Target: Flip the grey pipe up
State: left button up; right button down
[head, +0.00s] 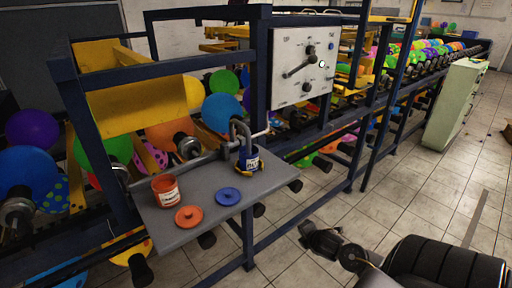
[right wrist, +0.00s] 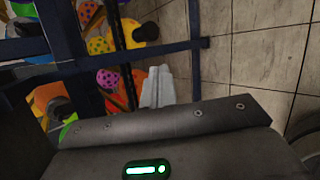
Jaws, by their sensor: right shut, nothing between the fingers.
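In the head view my right arm is low at the right, clear of the shelf. My left gripper is not in view.
An orange can (head: 166,190), an orange lid (head: 189,216) and a blue lid (head: 227,196) are on the shelf. Dark blue frame posts (head: 258,90) and a white control panel (head: 305,65) stand beside it. Tiled floor (head: 400,200) is open at the right.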

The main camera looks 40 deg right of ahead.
jog(key=w+a+r+n+t+y, duration=0.1)
jog(key=r+n, duration=0.4)
jog(key=r, duration=0.7)
jog(key=w+a+r+n+t+p, duration=0.1)
jog(key=a+r+n, duration=0.4)
jog(key=r, duration=0.7)
jog(key=w+a+r+n+t+y+p, duration=0.1)
jog(key=w+a+r+n+t, duration=0.1)
jog(key=r+n, duration=0.5)
notch_tip(320, 180, up, 5)
jog(key=a+t, duration=0.1)
jog(key=t, duration=0.1)
jog(key=shift+w+a+t+y, duration=0.3)
jog(key=shift+a+t, duration=0.05)
jog(key=shift+t, duration=0.05)
jog(key=shift+r, duration=0.1)
